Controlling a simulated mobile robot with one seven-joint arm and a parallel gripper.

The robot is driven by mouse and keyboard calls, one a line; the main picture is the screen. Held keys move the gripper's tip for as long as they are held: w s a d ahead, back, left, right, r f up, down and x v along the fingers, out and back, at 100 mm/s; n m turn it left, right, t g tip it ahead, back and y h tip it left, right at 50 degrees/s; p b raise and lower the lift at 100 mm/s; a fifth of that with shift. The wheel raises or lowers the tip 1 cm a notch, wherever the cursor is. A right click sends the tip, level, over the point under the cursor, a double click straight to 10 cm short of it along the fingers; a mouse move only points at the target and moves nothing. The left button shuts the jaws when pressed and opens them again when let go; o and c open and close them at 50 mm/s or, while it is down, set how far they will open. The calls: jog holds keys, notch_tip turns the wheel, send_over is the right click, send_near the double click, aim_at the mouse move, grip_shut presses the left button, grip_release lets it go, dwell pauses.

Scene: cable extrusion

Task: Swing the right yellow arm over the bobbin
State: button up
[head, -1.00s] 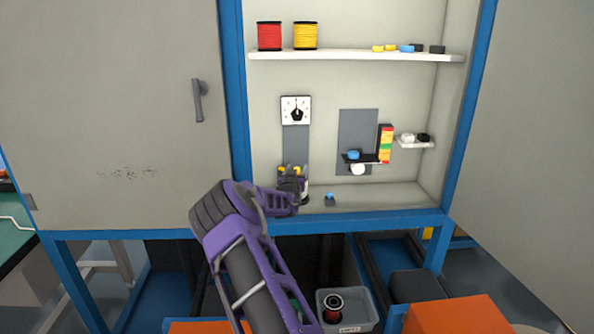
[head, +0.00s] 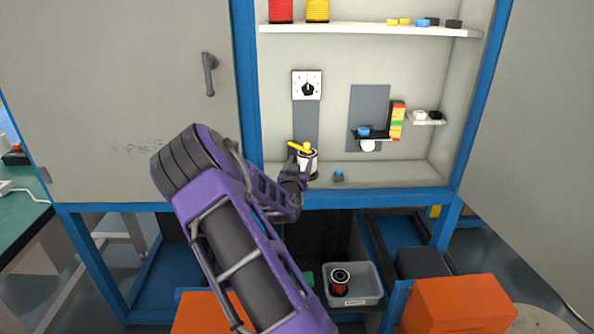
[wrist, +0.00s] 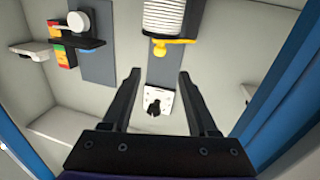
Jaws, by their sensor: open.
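The white bobbin (head: 308,162) stands upright on the cabinet floor, below the dial. Yellow arm parts (head: 301,147) lie across its top in the head view. In the wrist view, which is upside down, the white bobbin (wrist: 164,15) is at the top edge, with a yellow bar (wrist: 178,41) running across its end. I cannot tell whether this is one arm or two overlapping. My gripper (wrist: 159,76) is open and empty, its fingers apart from the yellow bar. In the head view my gripper (head: 298,172) is in front and left of the bobbin, partly hiding it.
The dial (head: 307,85) is on the back wall. A small blue-topped part (head: 339,175) stands right of the bobbin. A black ledge and coloured stack (head: 397,120) are further right. The cabinet's blue frame (head: 246,100) is close on the left.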

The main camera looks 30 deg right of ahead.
jog(key=shift+v, duration=2.5)
